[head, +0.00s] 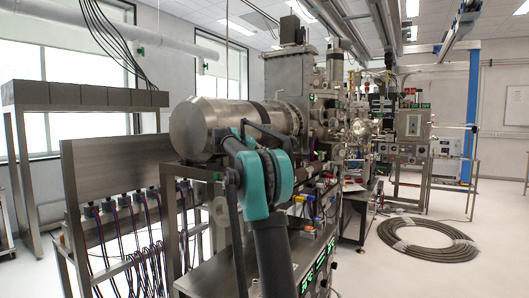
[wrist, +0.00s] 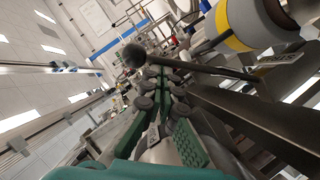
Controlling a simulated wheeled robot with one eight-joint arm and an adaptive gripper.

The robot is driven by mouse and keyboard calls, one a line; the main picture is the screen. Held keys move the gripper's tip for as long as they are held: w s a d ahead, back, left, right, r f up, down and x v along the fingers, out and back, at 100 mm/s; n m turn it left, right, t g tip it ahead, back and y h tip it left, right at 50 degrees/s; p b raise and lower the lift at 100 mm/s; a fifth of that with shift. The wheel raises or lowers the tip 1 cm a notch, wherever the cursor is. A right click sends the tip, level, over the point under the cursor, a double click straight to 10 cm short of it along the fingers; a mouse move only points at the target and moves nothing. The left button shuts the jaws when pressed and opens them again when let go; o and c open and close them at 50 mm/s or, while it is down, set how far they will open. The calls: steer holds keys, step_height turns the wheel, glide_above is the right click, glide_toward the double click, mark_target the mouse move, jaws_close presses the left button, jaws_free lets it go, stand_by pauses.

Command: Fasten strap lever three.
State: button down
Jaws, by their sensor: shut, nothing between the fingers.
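In the wrist view, my gripper (wrist: 155,88) has green-padded fingers that come together near the middle, with nothing held between them. A dark lever (wrist: 190,67) with a round ball knob (wrist: 133,55) crosses just beyond the fingertips, running from the knob toward the right. I cannot tell whether the fingertips touch it. A small printed tag (wrist: 279,60) sits near the lever's right end, but I cannot read its number. In the head view, my teal arm hides the gripper and the levers.
A large metal cylinder (head: 203,128) lies along the chamber frame, beyond my arm. A yellow-and-grey banded cylinder (wrist: 240,28) is above the lever in the wrist view. Metal rails (wrist: 265,130) run close at the right. A coiled hose (head: 428,241) lies on the otherwise open floor.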

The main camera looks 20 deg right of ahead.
steer(key=s+d+f+m+t+y, duration=0.3)
steer(key=s+f+m, duration=0.2)
steer(key=f, duration=0.4)
steer(key=shift+d+f+m, duration=0.15)
steer(key=shift+d+m, duration=0.25)
steer(key=shift+m, duration=0.2)
steer(key=shift+f, duration=0.1)
steer(key=shift+y, duration=0.3)
